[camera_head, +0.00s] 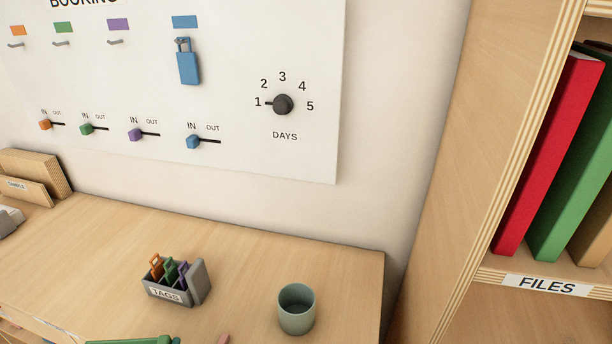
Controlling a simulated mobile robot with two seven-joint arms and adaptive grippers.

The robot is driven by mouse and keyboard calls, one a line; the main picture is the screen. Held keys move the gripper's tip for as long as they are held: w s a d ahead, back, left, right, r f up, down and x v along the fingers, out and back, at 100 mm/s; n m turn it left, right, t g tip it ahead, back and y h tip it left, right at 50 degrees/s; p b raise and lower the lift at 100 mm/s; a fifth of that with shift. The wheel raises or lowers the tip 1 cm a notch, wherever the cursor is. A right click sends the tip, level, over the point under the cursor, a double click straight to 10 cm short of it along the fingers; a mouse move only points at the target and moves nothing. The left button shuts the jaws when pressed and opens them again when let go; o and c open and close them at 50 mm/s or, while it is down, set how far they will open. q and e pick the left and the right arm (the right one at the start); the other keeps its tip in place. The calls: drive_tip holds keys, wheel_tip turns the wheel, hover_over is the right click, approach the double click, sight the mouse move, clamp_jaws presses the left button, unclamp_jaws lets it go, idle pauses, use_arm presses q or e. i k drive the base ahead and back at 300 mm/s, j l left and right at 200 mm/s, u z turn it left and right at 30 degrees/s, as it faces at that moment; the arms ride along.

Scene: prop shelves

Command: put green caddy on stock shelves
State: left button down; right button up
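A green edge (130,341) shows at the bottom of the head view, on or above the desk. It may be the top of the green caddy, but most of it is cut off by the frame. No shelf labelled stock is in view. The wooden shelf unit (473,120) at the right carries a FILES label (546,285). Neither of my grippers is in view.
The wooden desk (100,235) holds a grey TAGS box (166,296) with coloured tags and a grey-green cup (296,310). A booking board (230,110) hangs on the wall. Red (548,155) and green (575,165) files stand on the shelf.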

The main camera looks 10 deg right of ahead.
sight(458, 323)
drive_tip(key=k+l, duration=0.1)
drive_tip(key=l, duration=0.3)
drive_tip(key=k+l, duration=0.15)
drive_tip(key=l, duration=0.25)
drive_tip(key=k+l, duration=0.1)
drive_tip(key=l, duration=0.3)
drive_tip(key=k+l, duration=0.15)
drive_tip(key=l, duration=0.95)
drive_tip(key=k+l, duration=0.1)
drive_tip(key=l, duration=0.55)
drive_tip(key=i+l, duration=0.15)
drive_tip(key=i, duration=0.05)
